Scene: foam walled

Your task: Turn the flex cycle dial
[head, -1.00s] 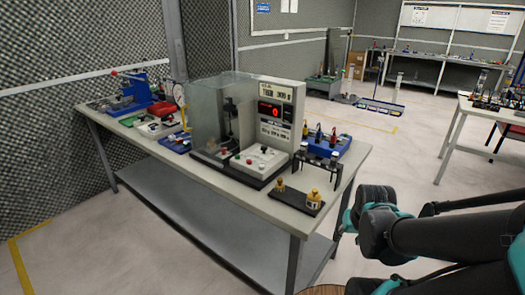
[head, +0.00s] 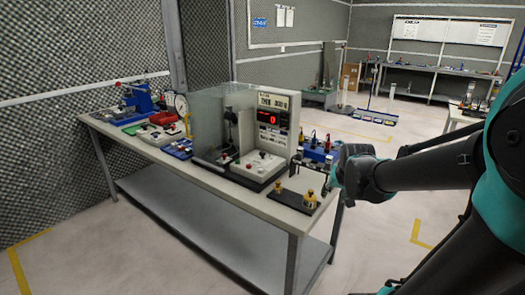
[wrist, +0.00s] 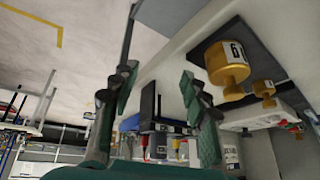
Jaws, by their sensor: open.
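The test machine (head: 272,125) stands on the near table. It has an upright console with a red lit display (head: 268,117) and a clear shield on its left. A white control box (head: 257,165) with small knobs sits at its foot. I cannot tell which knob is the flex cycle dial. My gripper (head: 333,180) is at the table's right end, right of the machine and apart from it. In the wrist view my gripper (wrist: 160,90) is open and empty, its two dark fingers spread. The white box shows partly at the right of the wrist view (wrist: 262,118).
Two brass weights (head: 310,198) stand on a black plate at the table's near right corner, close to my gripper; one shows large in the wrist view (wrist: 228,68). A blue tool holder (head: 318,150) stands behind. Other devices (head: 145,98) fill the table's left end.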

